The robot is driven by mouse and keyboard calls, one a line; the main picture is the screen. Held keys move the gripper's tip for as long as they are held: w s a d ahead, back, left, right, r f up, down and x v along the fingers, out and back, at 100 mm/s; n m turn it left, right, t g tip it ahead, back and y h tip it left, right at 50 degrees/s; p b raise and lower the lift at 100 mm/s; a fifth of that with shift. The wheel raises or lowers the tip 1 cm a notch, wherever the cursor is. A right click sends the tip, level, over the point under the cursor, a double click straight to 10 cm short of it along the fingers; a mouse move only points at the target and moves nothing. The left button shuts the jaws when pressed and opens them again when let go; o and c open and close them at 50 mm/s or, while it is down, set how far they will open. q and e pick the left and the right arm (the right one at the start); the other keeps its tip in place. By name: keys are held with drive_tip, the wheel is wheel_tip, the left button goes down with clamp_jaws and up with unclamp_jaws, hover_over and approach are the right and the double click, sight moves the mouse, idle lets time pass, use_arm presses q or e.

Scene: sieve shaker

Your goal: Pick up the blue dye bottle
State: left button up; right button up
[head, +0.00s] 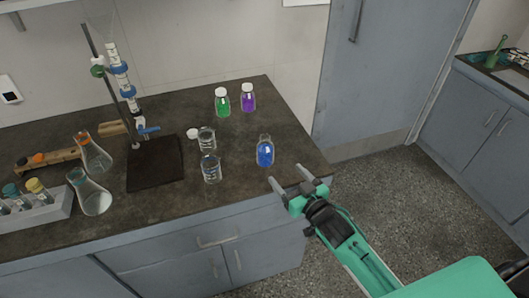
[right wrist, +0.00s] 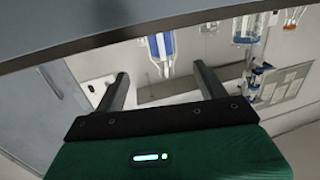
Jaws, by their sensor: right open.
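The blue dye bottle (head: 265,153) is a small clear bottle with blue contents, standing upright near the right front corner of the dark bench. No white cap shows on it. My right gripper (head: 289,175) is open and empty at the bench's front right edge, just short of the bottle, its fingers pointing toward it. In the right wrist view, the picture is upside down and the blue bottle (right wrist: 161,46) appears between and beyond the two open fingers (right wrist: 161,72). The fingers do not appear to touch it. My left gripper is not in view.
Beakers (head: 211,170) stand left of the bottle, with a white cap (head: 193,133) near them. Capped green (head: 222,102) and purple (head: 248,97) bottles stand behind. A burette stand (head: 107,90), flasks (head: 92,192) and a tube rack (head: 36,212) are further left. Bare benchtop surrounds the blue bottle.

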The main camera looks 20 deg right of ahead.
sight(270, 157)
drive_tip(key=x, duration=0.6)
drive_tip(key=shift+p, duration=0.35)
drive_tip(key=shift+x, duration=0.75)
drive_tip(key=shift+w+a+r, duration=0.1)
drive_tip(key=shift+w+a, duration=0.05)
drive_tip(key=shift+w, duration=0.15)
drive_tip(key=p+x, duration=0.1)
drive_tip(key=x, duration=0.2)
drive_tip(key=shift+w+a, duration=0.15)
drive_tip(key=shift+w, duration=0.1)
drive_tip(key=shift+w+a+p, duration=0.1)
drive_tip(key=shift+w+p, duration=0.2)
drive_tip(key=shift+w, duration=0.15)
drive_tip(key=c, duration=0.9)
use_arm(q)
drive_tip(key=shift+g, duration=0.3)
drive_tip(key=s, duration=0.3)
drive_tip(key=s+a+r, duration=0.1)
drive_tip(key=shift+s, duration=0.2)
use_arm(e)
drive_tip(key=shift+c, duration=1.4)
